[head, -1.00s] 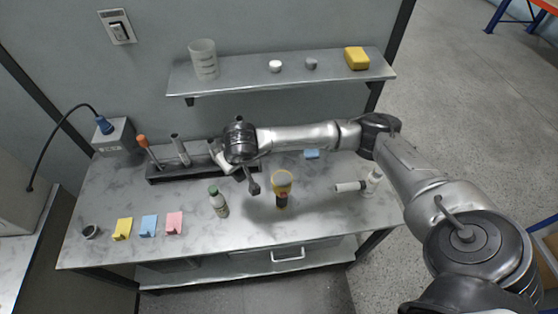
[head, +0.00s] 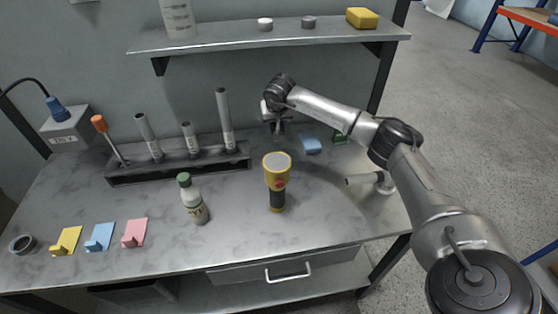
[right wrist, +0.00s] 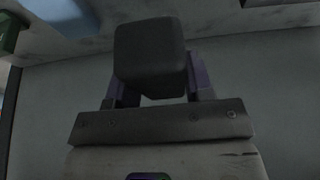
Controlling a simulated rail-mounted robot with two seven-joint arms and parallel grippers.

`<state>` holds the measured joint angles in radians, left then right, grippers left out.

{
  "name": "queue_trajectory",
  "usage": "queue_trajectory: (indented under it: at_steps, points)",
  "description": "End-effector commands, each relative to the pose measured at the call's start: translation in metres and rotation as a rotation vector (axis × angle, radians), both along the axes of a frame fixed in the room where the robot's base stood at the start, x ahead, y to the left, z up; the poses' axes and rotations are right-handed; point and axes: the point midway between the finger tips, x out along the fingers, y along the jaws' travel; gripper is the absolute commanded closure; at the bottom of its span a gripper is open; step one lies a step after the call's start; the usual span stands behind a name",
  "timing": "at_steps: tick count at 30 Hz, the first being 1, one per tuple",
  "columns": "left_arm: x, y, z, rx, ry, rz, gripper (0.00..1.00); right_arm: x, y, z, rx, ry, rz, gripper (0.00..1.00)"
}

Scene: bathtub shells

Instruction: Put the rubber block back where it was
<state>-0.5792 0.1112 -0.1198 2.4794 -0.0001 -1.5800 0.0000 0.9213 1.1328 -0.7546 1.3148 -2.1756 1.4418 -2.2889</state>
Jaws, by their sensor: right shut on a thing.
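The dark grey rubber block (right wrist: 150,52) sits between the fingers of my right gripper (right wrist: 152,82) in the right wrist view. In the head view my right gripper (head: 278,130) hangs over the back of the bench, near the wall and below the shelf. It is shut on the block, which is too small there to make out clearly. The gripper is right of the tube rack (head: 180,165) and left of a blue block (head: 311,145). My left gripper is not in view.
A yellow-and-black flashlight (head: 277,178) stands in front of my right gripper. A green-capped bottle (head: 193,202) stands to the left. A white cylindrical object (head: 364,180) lies at the right. The shelf (head: 230,37) overhangs the back.

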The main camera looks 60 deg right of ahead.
Motion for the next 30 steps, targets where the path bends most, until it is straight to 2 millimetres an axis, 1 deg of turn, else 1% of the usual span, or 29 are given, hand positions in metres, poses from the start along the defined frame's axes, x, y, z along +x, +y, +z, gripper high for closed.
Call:
queue_trajectory:
  at_steps: [1, 3, 7, 11, 16, 18, 23, 30]
  points:
    - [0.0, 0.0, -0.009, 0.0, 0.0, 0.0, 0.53, -0.001, -0.006, -0.007, -0.001, -0.001, -0.011, 0.74]
    - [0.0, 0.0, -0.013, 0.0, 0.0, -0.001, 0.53, -0.002, -0.011, -0.009, 0.0, 0.0, -0.021, 0.74]
    - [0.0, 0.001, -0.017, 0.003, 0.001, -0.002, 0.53, -0.004, -0.016, -0.016, 0.0, 0.001, -0.029, 0.74]
    - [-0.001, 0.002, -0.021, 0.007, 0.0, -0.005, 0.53, -0.004, -0.016, -0.033, 0.0, 0.004, -0.03, 0.74]
    - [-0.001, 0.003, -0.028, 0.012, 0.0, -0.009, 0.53, -0.004, -0.016, -0.061, 0.0, 0.003, -0.03, 0.74]
    - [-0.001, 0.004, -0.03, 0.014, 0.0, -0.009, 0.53, -0.004, -0.016, -0.068, 0.0, 0.001, -0.03, 0.74]
    - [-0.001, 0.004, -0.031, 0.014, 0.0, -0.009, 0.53, -0.004, -0.016, -0.078, 0.0, 0.001, -0.03, 0.74]
    - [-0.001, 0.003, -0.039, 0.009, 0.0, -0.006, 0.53, -0.004, -0.016, -0.107, 0.0, 0.001, -0.03, 0.74]
